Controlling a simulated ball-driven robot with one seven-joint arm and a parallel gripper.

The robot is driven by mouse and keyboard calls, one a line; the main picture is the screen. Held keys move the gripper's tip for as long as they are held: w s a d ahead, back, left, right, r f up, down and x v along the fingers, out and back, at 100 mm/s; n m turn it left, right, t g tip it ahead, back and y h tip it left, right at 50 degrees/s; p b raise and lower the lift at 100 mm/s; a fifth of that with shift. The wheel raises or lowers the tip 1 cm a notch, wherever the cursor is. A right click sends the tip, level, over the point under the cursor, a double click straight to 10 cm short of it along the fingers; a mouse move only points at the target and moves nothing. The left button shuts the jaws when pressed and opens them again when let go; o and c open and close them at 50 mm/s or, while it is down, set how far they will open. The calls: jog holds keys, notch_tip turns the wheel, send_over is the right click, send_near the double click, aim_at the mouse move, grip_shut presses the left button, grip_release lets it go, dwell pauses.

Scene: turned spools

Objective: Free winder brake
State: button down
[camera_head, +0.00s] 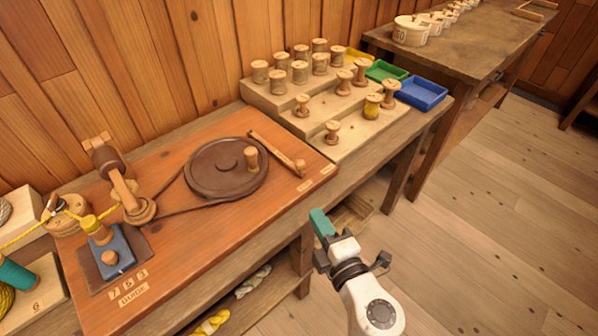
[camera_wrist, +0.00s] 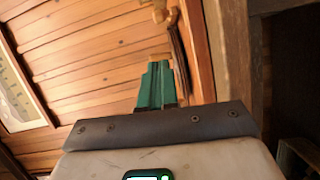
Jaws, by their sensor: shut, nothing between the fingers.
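The winder stands on a reddish wooden board (camera_head: 235,220). Its dark brown wheel (camera_head: 215,178) lies flat, with an upright wooden handle (camera_head: 252,160) near the wheel's right edge and a belt running left. A slim wooden bar (camera_head: 272,148) with a small peg (camera_head: 299,166) lies at an angle beside the wheel; it looks like the brake lever, and whether it touches the rim is unclear. My gripper (camera_head: 319,222) is shut and empty, in front of the board's right end and apart from it. Its green fingers (camera_wrist: 157,85) are together in the wrist view.
Stepped wooden blocks (camera_head: 300,85) behind the winder carry several spools. Green (camera_head: 386,71) and blue (camera_head: 422,94) trays are to their right. A blue block (camera_head: 110,253) and yellow thread are at left. A shelf with yarn is below the bench. The floor at right is clear.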

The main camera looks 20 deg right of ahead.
jog(key=shift+w+a+f+n+y, duration=0.2)
jog(key=shift+a+n+y, duration=0.1)
jog(key=shift+a+n, duration=0.15)
jog(key=w+p, duration=0.1)
jog(key=w, duration=0.8)
jog(key=shift+w+f, duration=0.15)
jog(key=shift+w, duration=0.25)
jog(key=shift+w+d+f+b, duration=0.2)
jog(key=shift+w+d+b, duration=0.1)
jog(key=shift+w+d, duration=1.1)
jog(key=shift+w, duration=0.1)
